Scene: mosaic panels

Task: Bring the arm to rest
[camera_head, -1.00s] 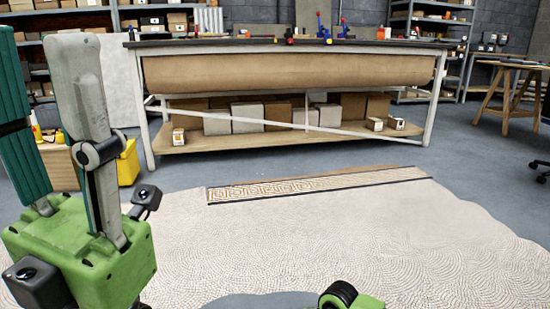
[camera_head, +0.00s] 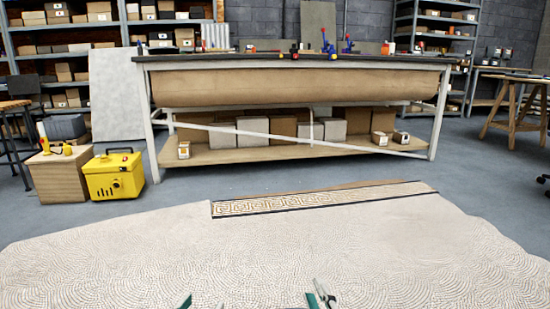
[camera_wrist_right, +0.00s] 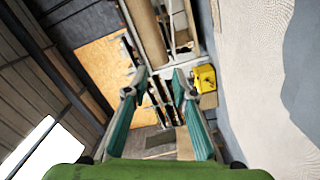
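At the bottom edge of the head view, only a small teal tip of my left gripper (camera_head: 185,301) shows, over the mosaic; the rest of it is cut off. To its right, a teal and grey fingertip part of my right gripper (camera_head: 321,296) pokes up into the same view. In the right wrist view my right gripper (camera_wrist_right: 160,78) has its two teal fingers apart with nothing between them. My arm links are mostly out of the head view.
A pale mosaic floor panel (camera_head: 400,245) spreads ahead with a key-pattern border strip (camera_head: 310,202). Behind it stands a long workbench (camera_head: 300,59) with a paper roll and boxes. A yellow case (camera_head: 115,177) and a wooden box (camera_head: 58,177) stand left. Grey floor lies between.

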